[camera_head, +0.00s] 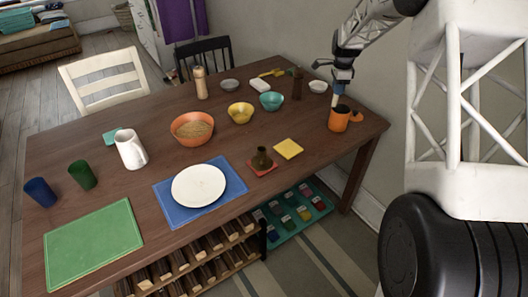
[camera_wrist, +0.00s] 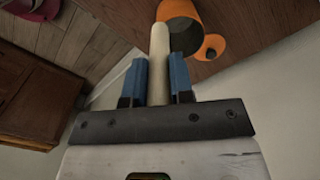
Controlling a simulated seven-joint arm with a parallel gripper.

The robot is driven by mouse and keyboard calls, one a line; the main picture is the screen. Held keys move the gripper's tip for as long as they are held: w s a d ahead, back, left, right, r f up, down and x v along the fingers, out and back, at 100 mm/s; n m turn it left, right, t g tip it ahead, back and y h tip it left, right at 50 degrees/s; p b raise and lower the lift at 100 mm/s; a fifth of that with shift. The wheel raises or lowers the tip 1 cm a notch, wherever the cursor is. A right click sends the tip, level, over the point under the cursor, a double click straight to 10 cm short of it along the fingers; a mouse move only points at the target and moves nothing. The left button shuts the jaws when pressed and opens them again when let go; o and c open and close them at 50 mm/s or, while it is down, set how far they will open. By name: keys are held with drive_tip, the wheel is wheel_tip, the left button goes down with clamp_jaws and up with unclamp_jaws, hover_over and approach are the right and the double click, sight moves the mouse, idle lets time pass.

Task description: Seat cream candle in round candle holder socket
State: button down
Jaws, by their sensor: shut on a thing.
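My gripper (camera_wrist: 160,80) has two blue fingers shut on the cream candle (camera_wrist: 159,45), which points away from the wrist. In the head view my gripper (camera_head: 342,92) is above the orange round holder (camera_head: 339,122) at the table's right end. This cup-like holder has a dark opening and a small ring-like handle on its right. In the wrist view the candle's far end overlaps the left side of the holder (camera_wrist: 183,11). I cannot tell whether it is inside the opening or above it. The candle is not clearly visible in the head view.
A wall stands close behind the right end. Clear wood surrounds the holder's front.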

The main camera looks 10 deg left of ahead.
drive_tip(key=s+a+n, duration=0.1)
drive_tip(key=s+a, duration=0.6)
drive_tip(key=s, duration=0.3)
drive_tip(key=s+a+n, duration=0.1)
drive_tip(key=s+a, duration=0.5)
drive_tip(key=s, duration=0.3)
drive_tip(key=s+a+f+n, duration=0.1)
drive_tip(key=s+a, duration=0.1)
drive_tip(key=s, duration=0.8)
drive_tip(key=s+a+n, duration=0.1)
drive_tip(key=s+a, duration=0.2)
drive_tip(key=s, duration=0.8)
drive_tip(key=shift+s+f, duration=0.3)
drive_tip(key=shift+f, duration=0.1)
drive_tip(key=shift+w+a, duration=0.1)
approach(262, 156)
drive_tip(key=shift+w+a+r, duration=0.15)
drive_tip(key=shift+w+r, duration=0.2)
drive_tip(key=shift+w, duration=0.15)
drive_tip(key=shift+w+a+r, duration=0.15)
drive_tip(key=shift+w+r, duration=0.2)
drive_tip(key=shift+w, duration=0.15)
drive_tip(key=shift+f, duration=1.75)
drive_tip(key=shift+f, duration=0.1)
